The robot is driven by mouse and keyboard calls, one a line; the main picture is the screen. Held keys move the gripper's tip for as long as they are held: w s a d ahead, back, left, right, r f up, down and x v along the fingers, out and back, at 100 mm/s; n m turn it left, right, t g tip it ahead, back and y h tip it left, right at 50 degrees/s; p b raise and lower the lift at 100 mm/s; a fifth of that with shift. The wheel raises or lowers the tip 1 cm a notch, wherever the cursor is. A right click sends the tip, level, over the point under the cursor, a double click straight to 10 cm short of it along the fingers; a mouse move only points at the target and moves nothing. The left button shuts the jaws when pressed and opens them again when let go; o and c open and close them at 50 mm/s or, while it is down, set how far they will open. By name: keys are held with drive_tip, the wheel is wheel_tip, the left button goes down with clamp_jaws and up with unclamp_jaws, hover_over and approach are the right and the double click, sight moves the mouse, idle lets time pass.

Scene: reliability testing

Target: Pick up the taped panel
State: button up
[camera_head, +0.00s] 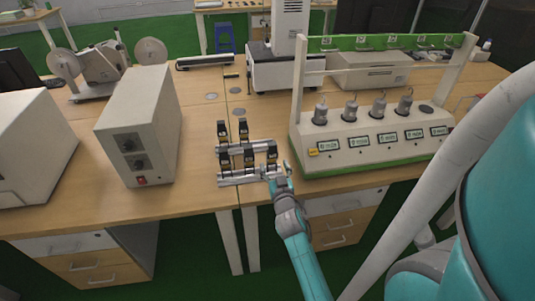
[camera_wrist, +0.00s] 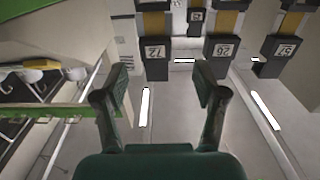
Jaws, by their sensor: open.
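I cannot single out one taped panel with certainty. In the head view a metal rack (camera_head: 232,148) with two silver bars stands at the table's front edge and carries several dark pieces. In the wrist view several black blocks with yellow strips and white number labels show at the top, among them one at left (camera_wrist: 154,68), one in the middle (camera_wrist: 219,70) and one at right (camera_wrist: 283,66). My gripper (camera_wrist: 162,88) is open and empty just below these blocks. In the head view my gripper (camera_head: 272,172) is at the rack's right front end.
A white tester (camera_head: 375,145) with several grey cylinders and a tall frame stands right of the rack. A beige box (camera_head: 140,130) with knobs stands to the left. A reel machine (camera_head: 105,65) is at the back left. Bare wooden table (camera_head: 200,125) lies between box and rack.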

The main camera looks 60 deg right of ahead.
sight(273, 155)
drive_tip(key=shift+x, duration=3.75)
drive_tip(key=shift+s+d, duration=0.15)
clamp_jaws()
drive_tip(key=shift+r, duration=0.15)
